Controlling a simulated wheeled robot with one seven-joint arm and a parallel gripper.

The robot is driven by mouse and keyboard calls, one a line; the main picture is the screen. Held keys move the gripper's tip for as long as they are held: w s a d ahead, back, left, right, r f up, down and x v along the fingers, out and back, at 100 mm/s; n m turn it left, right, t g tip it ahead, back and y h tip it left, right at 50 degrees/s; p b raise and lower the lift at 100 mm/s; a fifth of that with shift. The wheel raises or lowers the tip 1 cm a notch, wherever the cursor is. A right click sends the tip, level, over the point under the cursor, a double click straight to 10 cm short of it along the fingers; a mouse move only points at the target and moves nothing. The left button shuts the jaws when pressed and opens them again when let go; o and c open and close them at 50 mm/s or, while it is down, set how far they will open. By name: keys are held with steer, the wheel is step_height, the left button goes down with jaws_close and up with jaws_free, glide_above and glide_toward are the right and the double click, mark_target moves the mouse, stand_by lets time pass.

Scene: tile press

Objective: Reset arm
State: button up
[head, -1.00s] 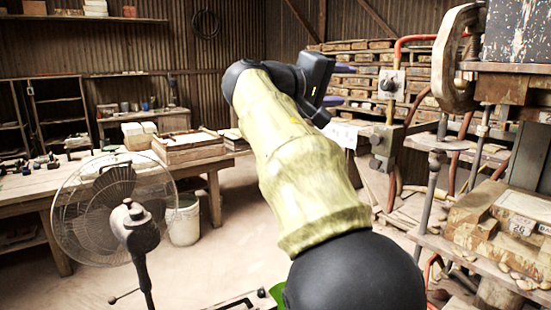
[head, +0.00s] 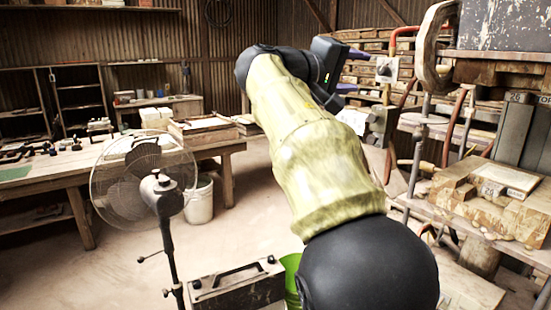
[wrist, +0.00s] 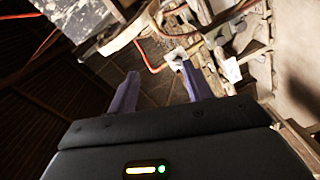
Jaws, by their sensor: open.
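My arm, in a yellowish sleeve, rises across the middle of the head view and bends at the top. My gripper (head: 352,70) points right and away there, with its purple fingers partly hidden behind the black wrist housing. In the wrist view my gripper (wrist: 160,84) shows two purple fingers set well apart, with nothing between them. It is open, empty and in mid-air, touching nothing that I can see.
The press (head: 510,25) stands at the right, with a wooden mould (head: 490,190) on its table. A standing fan (head: 145,180) is at the left, before a long workbench (head: 60,165). A white bucket (head: 200,200) stands behind it. Open floor lies between bench and press.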

steer(key=d+f+n+g+y, duration=0.15)
steer(key=f+y, duration=0.35)
steer(key=f, duration=1.1)
steer(key=d+f+n+g+y, duration=0.15)
steer(key=f+y, duration=0.25)
steer(key=f, duration=1.1)
steer(key=s+a+f+m+g+y, duration=0.2)
steer(key=s+f+m+g+y, duration=0.3)
steer(key=s+f, duration=1.7)
step_height(320, 180, up, 20)
steer(key=p, duration=2)
steer(key=shift+s+a+f+m+t+y, duration=0.2)
steer(key=shift+s+m+t+y, duration=0.1)
steer(key=shift+s+y, duration=0.1)
